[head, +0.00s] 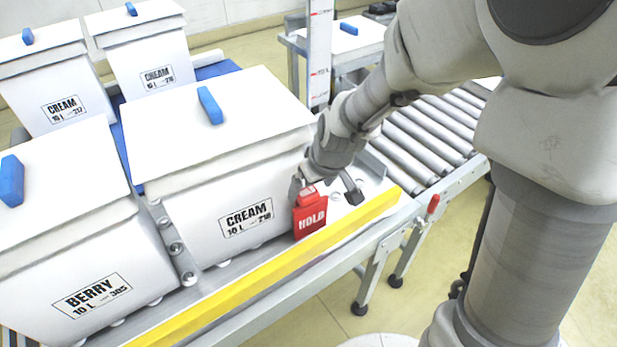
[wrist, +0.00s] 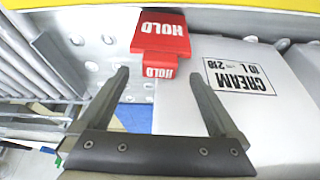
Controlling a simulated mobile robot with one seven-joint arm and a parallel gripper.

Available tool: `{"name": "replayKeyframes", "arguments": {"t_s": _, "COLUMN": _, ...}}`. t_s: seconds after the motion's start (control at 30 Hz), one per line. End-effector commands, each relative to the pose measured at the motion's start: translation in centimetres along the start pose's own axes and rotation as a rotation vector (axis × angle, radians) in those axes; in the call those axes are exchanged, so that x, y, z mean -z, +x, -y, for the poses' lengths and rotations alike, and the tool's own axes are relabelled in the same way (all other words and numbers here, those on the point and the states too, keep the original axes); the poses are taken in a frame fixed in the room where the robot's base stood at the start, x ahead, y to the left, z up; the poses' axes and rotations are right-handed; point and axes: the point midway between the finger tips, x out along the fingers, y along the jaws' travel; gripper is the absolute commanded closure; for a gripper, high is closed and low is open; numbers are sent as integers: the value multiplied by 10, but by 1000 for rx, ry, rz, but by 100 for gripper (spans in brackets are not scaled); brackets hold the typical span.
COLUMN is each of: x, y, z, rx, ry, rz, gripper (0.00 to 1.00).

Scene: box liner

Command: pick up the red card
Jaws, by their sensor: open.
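The red card (head: 310,219) reads HOLD and stands upright beside the right front corner of the front CREAM box (head: 190,190), close to the yellow rail. In the wrist view the red card (wrist: 160,38) appears upside down, with a smaller HOLD tab (wrist: 160,66) towards my gripper. My gripper (head: 325,190) is just above the card in the head view. In the wrist view my gripper (wrist: 160,78) has its two fingers wide apart, with the tab roughly midway between the fingertips. I cannot tell whether the fingers touch anything.
A yellow rail (head: 290,265) runs along the conveyor's front edge. A BERRY box (head: 80,260) stands left, with more white boxes behind. A grey post (head: 319,60) rises behind my gripper. Rollers (head: 420,135) lie bare to the right. A red-knobbed lever (head: 432,205) sits on the frame.

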Motion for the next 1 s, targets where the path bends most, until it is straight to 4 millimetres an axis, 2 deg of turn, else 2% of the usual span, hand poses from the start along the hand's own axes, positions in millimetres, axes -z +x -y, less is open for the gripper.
{"name": "replayKeyframes", "arguments": {"t_s": 0.03, "x": -2, "y": 11, "z": -1, "rx": 2, "ry": 0, "rz": 3, "gripper": 3}}
{"name": "replayKeyframes", "arguments": {"t_s": 0.17, "x": -1, "y": 24, "z": 0, "rx": 2, "ry": -1, "rz": 2, "gripper": 3}}
{"name": "replayKeyframes", "arguments": {"t_s": 0.47, "x": 0, "y": 27, "z": -1, "rx": 0, "ry": 0, "rz": 0, "gripper": 3}}
{"name": "replayKeyframes", "arguments": {"t_s": 1.0, "x": 0, "y": 26, "z": -1, "rx": 0, "ry": 0, "rz": 0, "gripper": 98}}
